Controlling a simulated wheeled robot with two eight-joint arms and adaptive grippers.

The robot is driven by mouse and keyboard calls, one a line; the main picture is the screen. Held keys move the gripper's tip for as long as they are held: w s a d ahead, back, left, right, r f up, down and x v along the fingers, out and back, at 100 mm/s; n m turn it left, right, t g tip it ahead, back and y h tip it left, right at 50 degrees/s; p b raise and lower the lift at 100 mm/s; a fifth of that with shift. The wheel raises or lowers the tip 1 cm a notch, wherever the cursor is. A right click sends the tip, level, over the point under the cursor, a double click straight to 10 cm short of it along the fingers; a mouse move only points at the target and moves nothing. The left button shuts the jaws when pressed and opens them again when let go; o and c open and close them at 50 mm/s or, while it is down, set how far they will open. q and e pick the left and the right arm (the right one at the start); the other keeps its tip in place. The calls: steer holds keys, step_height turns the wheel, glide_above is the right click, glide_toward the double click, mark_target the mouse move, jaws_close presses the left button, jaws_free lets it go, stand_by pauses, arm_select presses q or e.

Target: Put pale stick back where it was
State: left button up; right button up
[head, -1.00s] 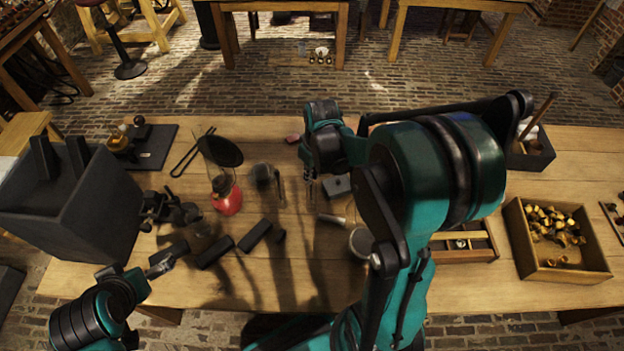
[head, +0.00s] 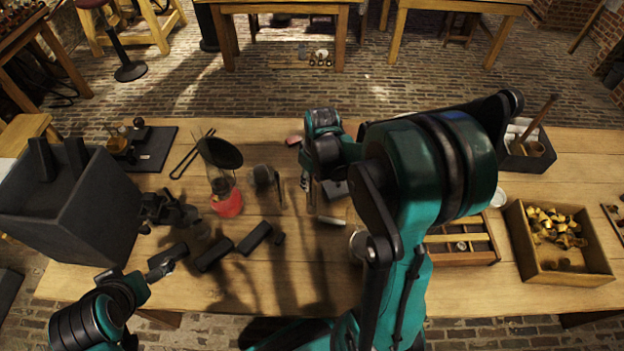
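A short pale stick (head: 331,221) lies on the table near the middle, just below my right gripper in the head view. My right gripper (head: 309,187) points down over the table beside a small dark block (head: 335,189). Its fingers are small and partly hidden by the wrist, and a thin upright shape shows below them. I cannot tell whether it holds anything. My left gripper (head: 166,267) is low at the front left, close to a dark block (head: 168,253). Its finger opening is unclear.
A red-based glass lamp (head: 227,203), a jar (head: 264,178) and black blocks (head: 214,254) stand left of centre. A large dark bin (head: 75,215) is far left. A divided wooden tray (head: 485,258) and a box of brass pieces (head: 527,262) are right.

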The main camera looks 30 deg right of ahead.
step_height(320, 180, up, 12)
steer(key=s+p, duration=0.2)
steer(key=p, duration=0.1)
steer(key=s+a+r+m+t, duration=0.2)
steer(key=s+a+t, duration=0.3)
steer(key=s+a, duration=0.3)
steer(key=a+r, duration=0.1)
steer(key=a, duration=0.1)
steer(key=shift+s+a+r+m+t, duration=0.25)
steer(key=shift+s+a+m+t, duration=0.1)
steer(key=shift+m+t, duration=0.05)
steer(key=shift+s, duration=0.1)
